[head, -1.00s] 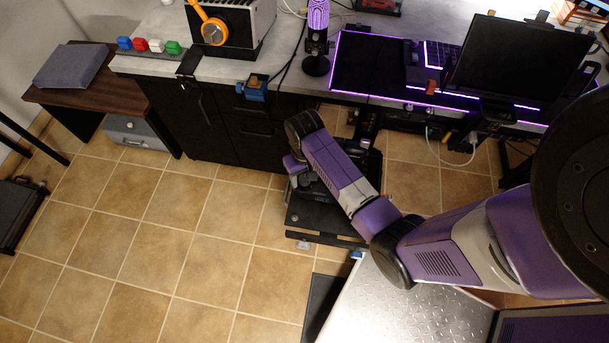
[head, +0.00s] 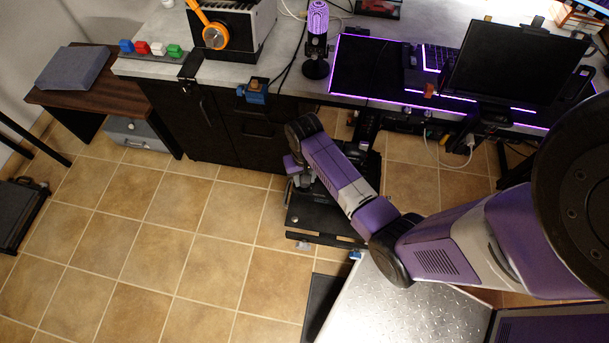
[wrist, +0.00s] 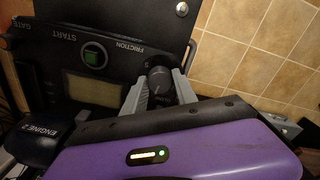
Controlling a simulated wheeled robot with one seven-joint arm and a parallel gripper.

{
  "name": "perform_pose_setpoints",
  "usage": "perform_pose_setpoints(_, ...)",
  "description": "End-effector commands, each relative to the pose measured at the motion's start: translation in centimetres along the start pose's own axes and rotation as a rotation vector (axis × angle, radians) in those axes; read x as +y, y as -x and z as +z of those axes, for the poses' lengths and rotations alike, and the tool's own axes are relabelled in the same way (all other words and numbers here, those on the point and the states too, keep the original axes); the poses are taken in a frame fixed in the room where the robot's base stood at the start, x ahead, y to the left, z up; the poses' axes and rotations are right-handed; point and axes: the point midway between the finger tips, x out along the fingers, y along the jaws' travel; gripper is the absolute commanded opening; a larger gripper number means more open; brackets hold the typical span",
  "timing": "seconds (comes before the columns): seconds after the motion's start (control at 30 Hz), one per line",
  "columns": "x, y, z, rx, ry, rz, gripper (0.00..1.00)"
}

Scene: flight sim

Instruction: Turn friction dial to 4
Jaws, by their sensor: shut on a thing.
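The friction dial (wrist: 160,77) is a dark round knob on a black control panel (wrist: 50,62) in the wrist view, below the word FRICTION. My gripper (wrist: 160,92) has its two grey fingers on either side of the dial and is shut on it. The numbers around the dial are too small or hidden to read, so its setting cannot be told. In the head view my purple arm reaches down to the black panel unit (head: 318,215) beside the desk, and the gripper and dial are hidden behind the arm.
An ENGINE 2 lever (wrist: 38,140) is at lower left. Tiled floor is open at left.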

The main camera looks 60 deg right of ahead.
Motion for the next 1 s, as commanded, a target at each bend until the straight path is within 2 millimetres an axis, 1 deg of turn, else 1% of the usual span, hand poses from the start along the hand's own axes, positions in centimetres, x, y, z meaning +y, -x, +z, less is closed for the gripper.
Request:
perform_pose_setpoints(0.03,-0.07,0.40,-0.02,0.000,-0.037,0.000,0.00)
perform_pose_setpoints(0.6,-0.02,0.28,-0.06,0.002,-0.562,0.000,0.00)
perform_pose_setpoints(0.8,-0.01,0.21,-0.08,0.002,-0.707,0.000,0.00)
perform_pose_setpoints(1.0,0.02,0.16,-0.14,0.003,-0.806,-0.001,0.00)
